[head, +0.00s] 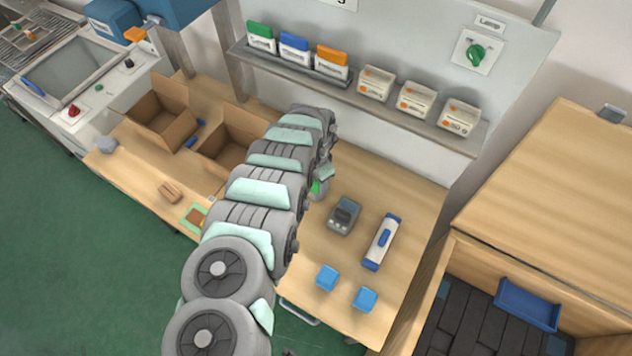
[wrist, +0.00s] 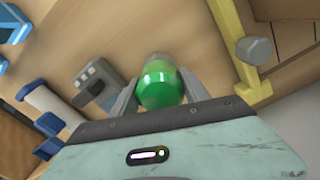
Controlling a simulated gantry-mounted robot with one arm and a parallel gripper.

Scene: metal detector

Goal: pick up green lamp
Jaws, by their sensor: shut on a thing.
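The green lamp (wrist: 160,86) is a rounded, shiny green piece with a grey part behind it. In the wrist view it sits between the two fingers of my gripper (wrist: 162,90), which is shut on it. In the head view only a bit of the green lamp (head: 316,187) shows past my arm, over the wooden table to the left of the grey device. My arm hides most of my gripper there. I cannot tell whether the lamp touches the table.
A grey device (head: 343,216), a blue-and-white tool (head: 382,242) and two blue cubes (head: 327,278) lie on the table's right part. Open cardboard boxes (head: 163,112) stand at the left. A shelf (head: 290,66) with small boxes runs along the back. A wooden crate (head: 560,262) stands at the right.

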